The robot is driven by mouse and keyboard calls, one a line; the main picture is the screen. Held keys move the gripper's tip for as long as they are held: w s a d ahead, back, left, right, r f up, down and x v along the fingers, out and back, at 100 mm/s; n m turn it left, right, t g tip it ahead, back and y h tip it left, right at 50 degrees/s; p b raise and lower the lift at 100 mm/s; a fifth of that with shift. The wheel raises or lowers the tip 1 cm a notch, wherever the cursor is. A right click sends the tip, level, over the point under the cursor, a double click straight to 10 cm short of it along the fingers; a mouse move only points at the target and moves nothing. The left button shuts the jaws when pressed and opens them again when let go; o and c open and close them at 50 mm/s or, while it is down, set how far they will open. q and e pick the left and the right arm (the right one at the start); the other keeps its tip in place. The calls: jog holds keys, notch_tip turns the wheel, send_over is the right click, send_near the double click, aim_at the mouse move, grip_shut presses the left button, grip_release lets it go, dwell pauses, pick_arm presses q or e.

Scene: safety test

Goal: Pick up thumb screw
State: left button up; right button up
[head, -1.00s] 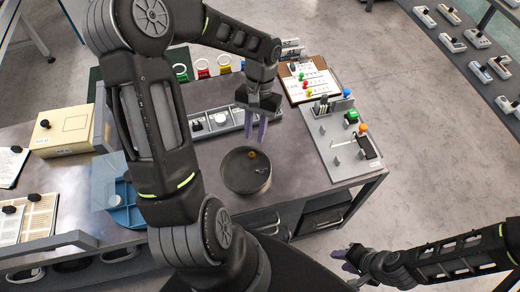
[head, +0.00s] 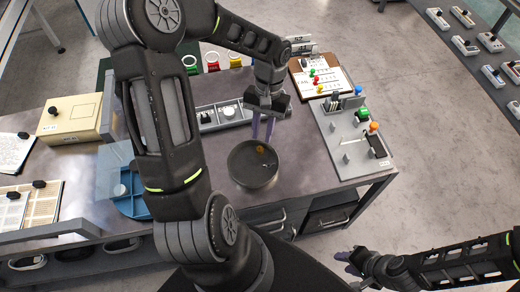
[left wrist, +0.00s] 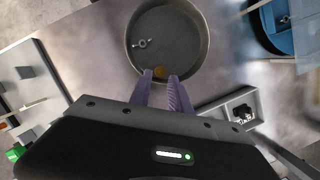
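The thumb screw is a small silvery winged piece inside a dark round bowl (head: 240,181). It shows clearly in the left wrist view (left wrist: 142,44), lying on the bowl (left wrist: 202,30) floor left of centre. A small amber round thing (left wrist: 160,71) is also in the bowl, close to the near wall. My left gripper (head: 262,129) points down by the bowl's far rim. In the left wrist view its purple fingers (left wrist: 160,78) are apart with nothing between them, and the screw is beyond their tips. My right gripper (head: 347,262) hangs off the table's front side, small and unclear.
A grey board with pegs and coloured knobs (head: 340,148) stands right of the bowl. A clipboard (head: 338,77) lies behind it. A grey tray (head: 208,127) is behind-left, and a blue container (head: 133,207) is at left. Bare table surrounds the bowl.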

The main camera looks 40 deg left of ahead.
aim_at(260, 146)
pick_arm(q)
jog(key=b+x, duration=0.1)
jog(key=x, duration=0.1)
jog(key=b+x, duration=0.2)
jog(key=x, duration=0.1)
jog(key=shift+w+a+f, duration=0.1)
jog(key=shift+a, duration=0.05)
jog(key=shift+f+b, duration=0.1)
jog(key=shift+b, duration=0.2)
grip_shut()
dwell(0.3)
